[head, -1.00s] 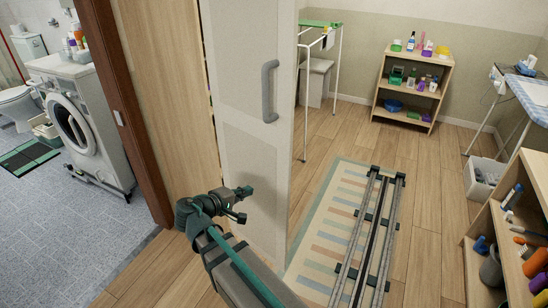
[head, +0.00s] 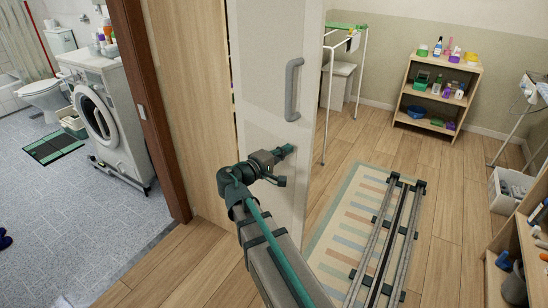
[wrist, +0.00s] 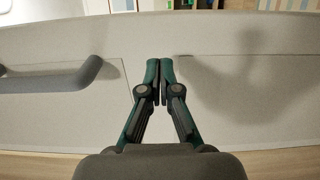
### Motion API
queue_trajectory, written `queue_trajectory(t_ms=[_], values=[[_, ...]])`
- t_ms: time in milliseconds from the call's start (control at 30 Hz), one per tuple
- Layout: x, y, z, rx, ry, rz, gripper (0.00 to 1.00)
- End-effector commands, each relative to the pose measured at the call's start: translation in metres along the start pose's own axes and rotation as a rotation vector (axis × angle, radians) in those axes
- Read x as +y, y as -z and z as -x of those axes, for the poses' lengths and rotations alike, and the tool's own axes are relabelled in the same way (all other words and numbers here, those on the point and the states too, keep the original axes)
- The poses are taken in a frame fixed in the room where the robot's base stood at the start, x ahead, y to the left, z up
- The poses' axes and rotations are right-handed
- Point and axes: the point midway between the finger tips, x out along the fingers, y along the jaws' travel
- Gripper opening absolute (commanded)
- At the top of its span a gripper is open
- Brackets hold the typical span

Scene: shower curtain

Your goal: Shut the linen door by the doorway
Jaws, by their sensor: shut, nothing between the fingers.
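The linen door (head: 262,85) is a tall pale grey panel beside the wooden wall. It stands ajar, with a thin gap showing coloured items along its left edge in the head view. A grey bar handle (head: 292,90) is on its right side. My gripper (head: 287,150) is shut and empty, in front of the door and below the handle. In the wrist view the shut fingertips (wrist: 160,64) are over the door panel (wrist: 230,100), with the handle (wrist: 50,76) to their left. I cannot tell whether the fingers touch the panel.
The brown doorway frame (head: 150,110) is to the left, with a washing machine (head: 105,110) beyond. A drying rack (head: 345,85) stands behind the door at right. A striped rug (head: 335,235) with rails (head: 385,245) lies on the floor. A wooden shelf (head: 437,95) is at the back.

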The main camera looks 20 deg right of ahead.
Motion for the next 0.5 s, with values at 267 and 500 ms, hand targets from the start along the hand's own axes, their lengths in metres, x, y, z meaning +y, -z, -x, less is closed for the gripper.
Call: queue_trajectory(t_ms=[267, 500], values=[[0.0, 0.0, -0.036, -0.001, 0.0, 0.0, 0.0], [0.0, 0.0, -0.044, 0.0, 0.0, 0.0, 0.0]])
